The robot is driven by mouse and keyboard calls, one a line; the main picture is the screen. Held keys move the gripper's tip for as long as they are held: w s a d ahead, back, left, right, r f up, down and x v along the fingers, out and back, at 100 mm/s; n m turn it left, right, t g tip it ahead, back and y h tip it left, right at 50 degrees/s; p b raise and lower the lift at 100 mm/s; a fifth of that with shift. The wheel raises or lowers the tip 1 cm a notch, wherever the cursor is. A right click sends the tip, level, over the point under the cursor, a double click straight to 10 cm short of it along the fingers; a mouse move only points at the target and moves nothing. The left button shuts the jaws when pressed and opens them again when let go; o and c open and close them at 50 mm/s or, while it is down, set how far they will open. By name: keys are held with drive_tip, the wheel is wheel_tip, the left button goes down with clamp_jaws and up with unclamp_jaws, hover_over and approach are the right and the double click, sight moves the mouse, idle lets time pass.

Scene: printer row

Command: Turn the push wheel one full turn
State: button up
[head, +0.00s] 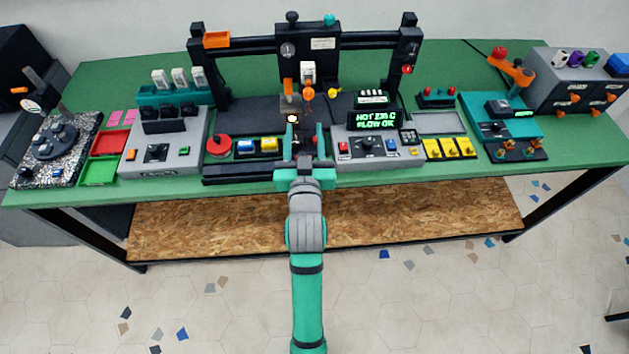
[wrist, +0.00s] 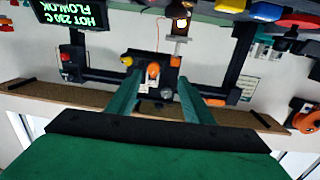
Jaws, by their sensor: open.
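An orange round part on the printer's head (head: 308,94) looks like the push wheel, but it is too small to be sure. It also shows in the wrist view (wrist: 153,70), where the picture is upside down, beyond and roughly between my fingers. My gripper (head: 305,146) is in front of the printer, low over its front edge, with its fingers pointing toward the back. In the wrist view my gripper (wrist: 158,88) has its two fingers well apart with nothing between them. It appears apart from the orange part.
The printer frame (head: 358,38) spans above and behind. A lit display (head: 374,118) stands right of my gripper, and a red round knob (head: 219,145) lies left. A grey control box (head: 165,150) and red and green trays (head: 98,171) are further left. An orange-armed unit (head: 505,112) is at right.

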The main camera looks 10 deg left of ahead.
drive_tip(key=s+d+f+h, duration=0.1)
drive_tip(key=s+d+f, duration=0.3)
drive_tip(key=s+f, duration=0.3)
drive_tip(key=shift+s+f+m, duration=0.35)
drive_tip(key=shift+f+m, duration=0.05)
drive_tip(key=shift+f, duration=0.2)
drive_tip(key=s+d+f+h, duration=0.1)
drive_tip(key=s+d+f, duration=0.1)
drive_tip(key=s, duration=0.8)
drive_tip(key=s+d+f+m+g, duration=0.1)
drive_tip(key=s+d+f, duration=0.1)
drive_tip(key=s, duration=0.8)
drive_tip(key=s+d+f+h, duration=0.1)
drive_tip(key=s+d, duration=0.3)
drive_tip(key=s, duration=0.7)
drive_tip(key=shift+f+m+g+h, duration=0.3)
drive_tip(key=shift+f+g, duration=0.1)
drive_tip(key=shift+f, duration=0.4)
